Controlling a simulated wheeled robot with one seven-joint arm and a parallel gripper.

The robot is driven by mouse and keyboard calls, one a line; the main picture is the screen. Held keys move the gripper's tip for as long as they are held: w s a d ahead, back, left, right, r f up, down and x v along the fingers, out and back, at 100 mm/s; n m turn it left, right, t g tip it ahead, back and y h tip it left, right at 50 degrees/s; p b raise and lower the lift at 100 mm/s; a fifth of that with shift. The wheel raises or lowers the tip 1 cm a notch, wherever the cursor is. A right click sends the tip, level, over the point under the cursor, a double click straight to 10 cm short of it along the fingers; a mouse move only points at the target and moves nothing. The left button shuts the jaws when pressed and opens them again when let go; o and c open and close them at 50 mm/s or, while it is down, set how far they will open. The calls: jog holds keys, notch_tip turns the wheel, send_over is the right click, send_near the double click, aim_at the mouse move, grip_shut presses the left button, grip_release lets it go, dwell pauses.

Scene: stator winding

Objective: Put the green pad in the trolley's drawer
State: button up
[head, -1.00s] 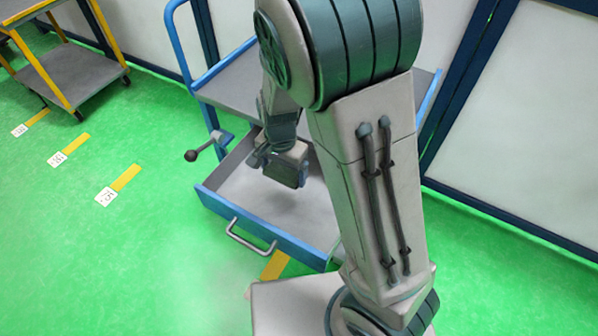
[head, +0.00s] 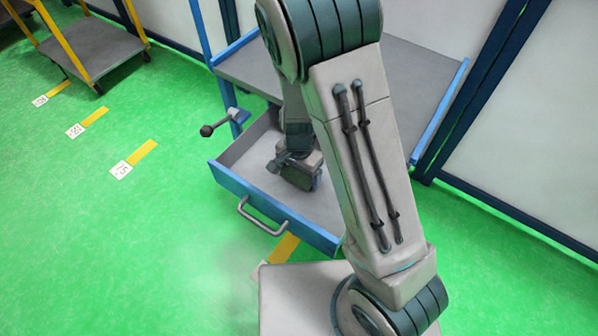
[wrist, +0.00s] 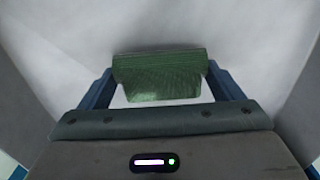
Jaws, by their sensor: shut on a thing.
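The blue trolley's drawer (head: 262,208) is pulled open, with a grey inside, a blue front and a metal handle. My gripper (head: 298,184) is inside the drawer's outline, low over its floor in the head view. In the wrist view my gripper (wrist: 158,88) is shut on the green pad (wrist: 160,76), which lies between the two blue fingers. The pale drawer floor fills the background there. In the head view the pad (head: 293,180) shows only as a small dark green patch under the gripper. I cannot tell whether the pad touches the floor.
The trolley's grey top shelf (head: 400,85) is behind my arm. A black-knobbed lever (head: 207,130) sticks out left of the drawer. A yellow-framed cart (head: 90,45) stands at the far left. Green floor (head: 120,240) is clear at the left front.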

aim_at(299, 174)
jog(key=shift+f, duration=0.15)
jog(key=o, duration=0.8)
jog(key=shift+c, duration=0.2)
notch_tip(299, 174, up, 12)
jog(key=p, duration=0.2)
jog(key=s+d+r+n+t, duration=0.2)
jog(key=s+d+r+n, duration=0.5)
jog(key=s+d+r, duration=0.5)
notch_tip(299, 174, up, 3)
jog(key=shift+f+t, duration=0.1)
jog(key=shift+t, duration=0.3)
